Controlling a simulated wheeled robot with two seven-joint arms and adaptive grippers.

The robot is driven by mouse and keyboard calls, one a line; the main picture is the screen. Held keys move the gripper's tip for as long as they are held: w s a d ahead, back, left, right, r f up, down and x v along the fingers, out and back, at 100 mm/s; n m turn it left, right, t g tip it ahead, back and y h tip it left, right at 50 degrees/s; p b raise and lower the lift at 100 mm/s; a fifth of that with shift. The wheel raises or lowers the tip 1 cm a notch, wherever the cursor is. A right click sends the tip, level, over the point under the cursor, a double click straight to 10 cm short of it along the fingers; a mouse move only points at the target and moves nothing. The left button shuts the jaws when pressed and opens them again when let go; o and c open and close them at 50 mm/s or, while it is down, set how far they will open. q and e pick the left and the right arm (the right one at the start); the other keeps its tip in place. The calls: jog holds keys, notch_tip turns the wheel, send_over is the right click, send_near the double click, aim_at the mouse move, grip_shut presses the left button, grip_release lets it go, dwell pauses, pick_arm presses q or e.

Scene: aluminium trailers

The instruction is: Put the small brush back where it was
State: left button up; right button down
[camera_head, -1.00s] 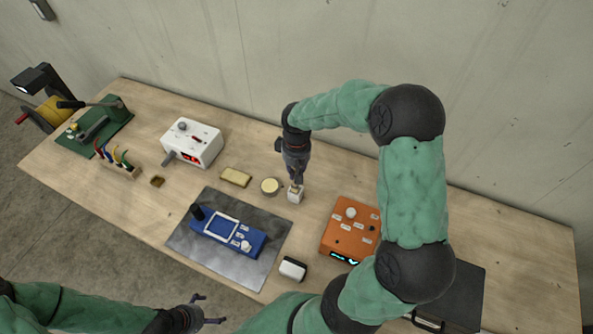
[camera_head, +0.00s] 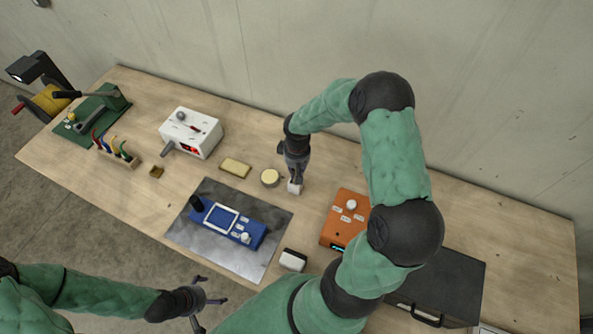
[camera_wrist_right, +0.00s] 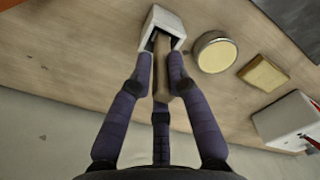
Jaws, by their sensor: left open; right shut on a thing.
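The small brush (camera_wrist_right: 161,68) shows in the right wrist view as a pale wooden handle between the fingers. My right gripper (camera_wrist_right: 161,75) is shut on it; in the head view this gripper (camera_head: 295,178) points down over the small white holder (camera_head: 295,188). In the wrist view the handle's far end reaches the dark opening of the holder (camera_wrist_right: 166,20). The bristles are hidden, and I cannot tell how deep they sit. My left gripper (camera_head: 212,306) is open and empty, off the table's front edge.
A round tin (camera_head: 270,177) and a yellow sponge-like block (camera_head: 235,167) stand left of the holder. A blue device (camera_head: 228,222) lies on a grey mat (camera_head: 190,242). An orange box (camera_head: 347,215) is to the right, and a white-and-black block (camera_head: 293,260) is in front.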

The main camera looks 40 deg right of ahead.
jog(key=shift+w+d+f, duration=0.1)
jog(key=shift+f, duration=0.2)
jog(key=shift+f, duration=0.2)
jog(key=c, duration=1.2)
grip_release()
jog(key=shift+r, duration=0.15)
notch_tip(320, 180, up, 12)
jog(key=shift+r, duration=0.1)
jog(key=shift+s, duration=0.2)
